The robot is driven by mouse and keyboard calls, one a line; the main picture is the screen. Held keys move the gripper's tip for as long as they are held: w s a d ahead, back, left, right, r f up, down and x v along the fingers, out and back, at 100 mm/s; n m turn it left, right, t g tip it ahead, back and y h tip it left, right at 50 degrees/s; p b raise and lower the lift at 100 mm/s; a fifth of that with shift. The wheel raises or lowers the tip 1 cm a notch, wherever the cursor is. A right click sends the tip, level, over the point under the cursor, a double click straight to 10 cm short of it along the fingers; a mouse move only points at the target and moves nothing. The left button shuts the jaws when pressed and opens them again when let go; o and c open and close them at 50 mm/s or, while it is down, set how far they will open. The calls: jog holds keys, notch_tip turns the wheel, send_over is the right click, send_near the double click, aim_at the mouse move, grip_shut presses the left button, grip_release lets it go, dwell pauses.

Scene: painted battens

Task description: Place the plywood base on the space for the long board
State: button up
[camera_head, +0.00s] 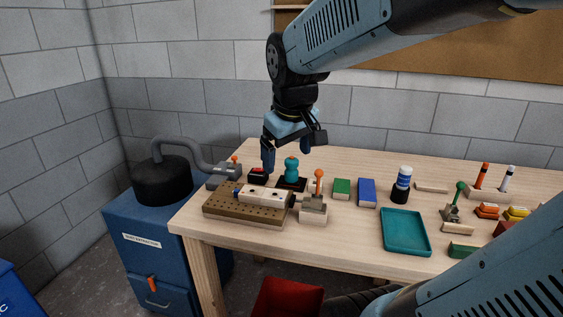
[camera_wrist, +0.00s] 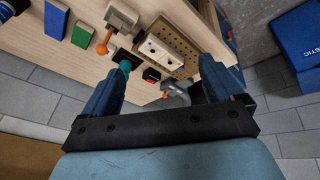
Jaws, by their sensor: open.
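My gripper (camera_head: 288,157) is open and empty, raised above the back left of the table, near a teal knobbed thing (camera_head: 292,172). In the wrist view my gripper (camera_wrist: 165,72) has its fingers spread, with a black box with a red button (camera_wrist: 152,75) between them. A brown perforated board (camera_head: 240,211) lies at the front left, with a pale two-holed block (camera_head: 262,194) on it. Both also show in the wrist view, the perforated board (camera_wrist: 172,33) and the pale block (camera_wrist: 158,47). I cannot tell which piece is the plywood base or where the long-board space is.
An orange-knobbed clamp (camera_head: 316,208) stands beside the perforated board. Green (camera_head: 342,188) and blue (camera_head: 367,192) blocks, a blue-and-white bottle (camera_head: 402,186) and a teal tray (camera_head: 404,232) stand rightward. A grey hose (camera_head: 182,142) rises at left. Small coloured pieces crowd the right.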

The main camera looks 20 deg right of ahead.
jog(key=s+d+m+t, duration=0.1)
jog(key=s+m, duration=0.2)
jog(key=s, duration=0.5)
jog(key=shift+r+y, duration=0.3)
jog(key=shift+y, duration=0.1)
jog(key=shift+c, duration=0.3)
